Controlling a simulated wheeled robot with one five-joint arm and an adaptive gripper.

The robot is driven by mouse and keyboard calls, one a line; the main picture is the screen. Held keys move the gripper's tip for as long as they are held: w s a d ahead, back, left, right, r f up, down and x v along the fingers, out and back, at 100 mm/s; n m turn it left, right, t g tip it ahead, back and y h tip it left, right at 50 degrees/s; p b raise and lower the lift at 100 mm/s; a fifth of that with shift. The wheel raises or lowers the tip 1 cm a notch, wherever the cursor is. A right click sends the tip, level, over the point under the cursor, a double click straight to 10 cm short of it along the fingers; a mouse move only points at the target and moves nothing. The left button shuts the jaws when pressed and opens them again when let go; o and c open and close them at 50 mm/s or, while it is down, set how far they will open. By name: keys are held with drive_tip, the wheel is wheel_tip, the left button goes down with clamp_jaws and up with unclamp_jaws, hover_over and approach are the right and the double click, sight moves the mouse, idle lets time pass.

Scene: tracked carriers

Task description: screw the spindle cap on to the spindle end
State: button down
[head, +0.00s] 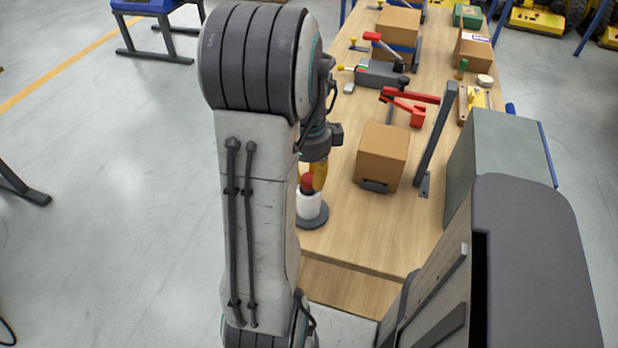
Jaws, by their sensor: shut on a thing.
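A red piece, which looks like the spindle cap (307,184), sits at the top of a white upright cylinder, which looks like the spindle end (309,204). The cylinder stands on a dark round base (314,219) at the near left edge of the bench. My gripper (314,178), with a yellow finger showing, points down and is shut on the red cap. My arm hides the left part of the cap, cylinder and base. I cannot tell whether the cap touches the cylinder or how its thread sits.
A cardboard box (383,153) stands to the right on the wooden bench (350,238), with a dark post (436,140) beyond it. Red-handled clamps (405,104) and more boxes (398,24) lie farther back. A grey-green cabinet (500,150) stands right. Bare bench top lies in front of the box.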

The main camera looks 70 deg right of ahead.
drive_tip(key=shift+m, duration=0.6)
drive_tip(key=shift+m, duration=0.9)
drive_tip(key=c, duration=0.9)
unclamp_jaws()
drive_tip(key=shift+r, duration=0.1)
wheel_tip(320, 180, up, 12)
drive_tip(key=shift+f, duration=0.1)
